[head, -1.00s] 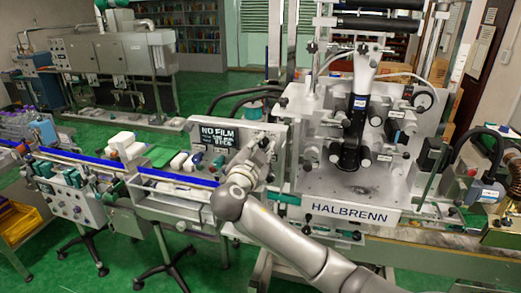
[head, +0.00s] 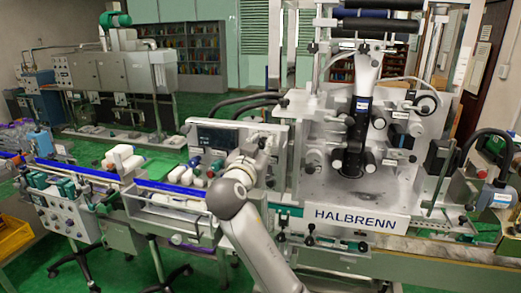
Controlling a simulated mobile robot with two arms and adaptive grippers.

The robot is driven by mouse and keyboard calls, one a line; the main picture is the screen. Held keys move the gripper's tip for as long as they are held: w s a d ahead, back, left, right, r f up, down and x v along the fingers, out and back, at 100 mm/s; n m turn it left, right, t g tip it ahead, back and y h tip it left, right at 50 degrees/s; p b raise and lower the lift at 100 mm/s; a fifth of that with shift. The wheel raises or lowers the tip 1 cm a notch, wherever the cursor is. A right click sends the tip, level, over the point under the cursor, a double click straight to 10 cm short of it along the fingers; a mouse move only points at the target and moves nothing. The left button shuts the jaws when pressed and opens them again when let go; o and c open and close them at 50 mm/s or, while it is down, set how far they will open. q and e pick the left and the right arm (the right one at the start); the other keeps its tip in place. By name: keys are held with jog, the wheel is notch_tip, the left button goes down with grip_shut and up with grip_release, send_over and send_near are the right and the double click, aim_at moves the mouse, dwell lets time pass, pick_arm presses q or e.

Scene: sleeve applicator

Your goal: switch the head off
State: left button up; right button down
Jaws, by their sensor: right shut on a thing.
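The applicator head (head: 345,165) is the white machine marked HALBRENN, at the centre right of the head view. Its control panel (head: 195,128) stands at its left side, with a dark, blank display (head: 217,137). My right gripper (head: 262,143) is at the right part of this panel, shut on a small control there, seemingly its switch. The control itself is mostly hidden by the gripper. My left gripper is not in view.
A conveyor with a blue rail (head: 170,187) runs to the left below the panel and carries several bottles (head: 122,155). Black hoses (head: 235,103) arch behind the panel. Grey cabinets (head: 110,75) stand at the back left. Green floor (head: 200,105) shows between.

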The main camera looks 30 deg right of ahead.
jog(key=shift+r+n, duration=0.1)
jog(key=shift+n, duration=1.1)
jog(key=c, duration=1.3)
grip_release()
jog(key=shift+o, duration=0.2)
jog(key=shift+s+a, duration=0.15)
jog(key=shift+a, duration=0.1)
jog(key=v, duration=1.1)
jog(key=shift+s, duration=0.2)
